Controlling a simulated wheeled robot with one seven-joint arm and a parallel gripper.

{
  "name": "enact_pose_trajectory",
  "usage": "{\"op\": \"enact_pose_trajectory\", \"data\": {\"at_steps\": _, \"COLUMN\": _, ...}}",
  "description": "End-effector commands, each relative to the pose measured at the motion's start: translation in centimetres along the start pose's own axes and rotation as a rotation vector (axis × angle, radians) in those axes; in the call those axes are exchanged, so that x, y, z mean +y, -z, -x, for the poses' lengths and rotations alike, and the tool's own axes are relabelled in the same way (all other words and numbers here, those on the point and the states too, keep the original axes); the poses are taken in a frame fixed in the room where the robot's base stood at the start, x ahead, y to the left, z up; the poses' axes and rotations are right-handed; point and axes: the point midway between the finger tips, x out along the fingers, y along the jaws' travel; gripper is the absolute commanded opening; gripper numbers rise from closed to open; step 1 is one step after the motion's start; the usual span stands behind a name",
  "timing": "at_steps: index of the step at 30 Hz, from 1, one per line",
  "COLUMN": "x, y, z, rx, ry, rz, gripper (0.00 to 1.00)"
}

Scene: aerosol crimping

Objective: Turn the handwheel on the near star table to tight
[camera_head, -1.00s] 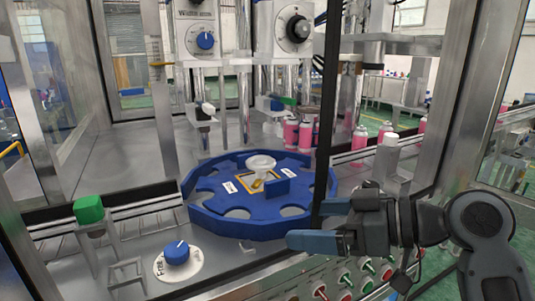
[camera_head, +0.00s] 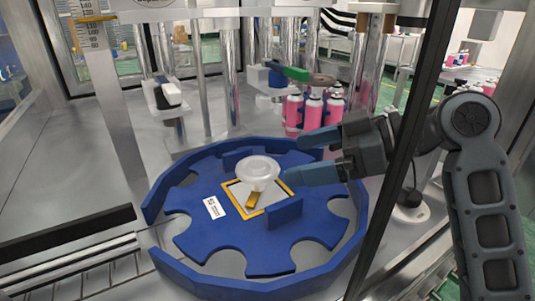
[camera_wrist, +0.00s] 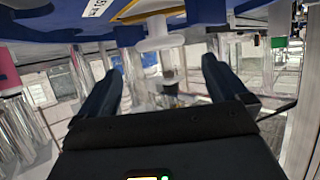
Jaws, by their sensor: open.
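The near star table (camera_head: 235,251) is a blue notched disc inside a blue faceted rim, in the middle of the head view. Its white handwheel (camera_head: 258,172) stands at the hub above a yellow-framed square plate (camera_head: 236,208). My gripper (camera_head: 298,158) is open and empty, reaching in from the right with its fingertips just right of the handwheel. I cannot tell whether they touch it. In the wrist view the white handwheel (camera_wrist: 160,43) shows ahead, between and beyond the two open fingers (camera_wrist: 160,85).
Several pink cans (camera_head: 312,108) stand behind the table. Metal columns (camera_head: 230,70) rise at the back. A dark frame post (camera_head: 408,130) crosses in front of my arm. Bare metal deck (camera_head: 60,160) lies to the left.

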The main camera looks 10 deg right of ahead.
Motion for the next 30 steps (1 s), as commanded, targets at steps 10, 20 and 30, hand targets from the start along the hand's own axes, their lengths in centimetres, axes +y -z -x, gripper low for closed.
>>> {"op": "enact_pose_trajectory", "data": {"at_steps": 10, "x": -0.1, "y": 0.1, "z": -5.2, "rx": 0.000, "ry": 0.003, "rz": -0.002, "gripper": 1.00}}
{"op": "enact_pose_trajectory", "data": {"at_steps": 20, "x": -0.1, "y": 0.0, "z": -7.0, "rx": -0.001, "ry": 0.001, "rz": -0.001, "gripper": 1.00}}
{"op": "enact_pose_trajectory", "data": {"at_steps": 30, "x": 0.0, "y": 0.0, "z": -6.9, "rx": 0.000, "ry": 0.000, "rz": 0.000, "gripper": 0.83}}
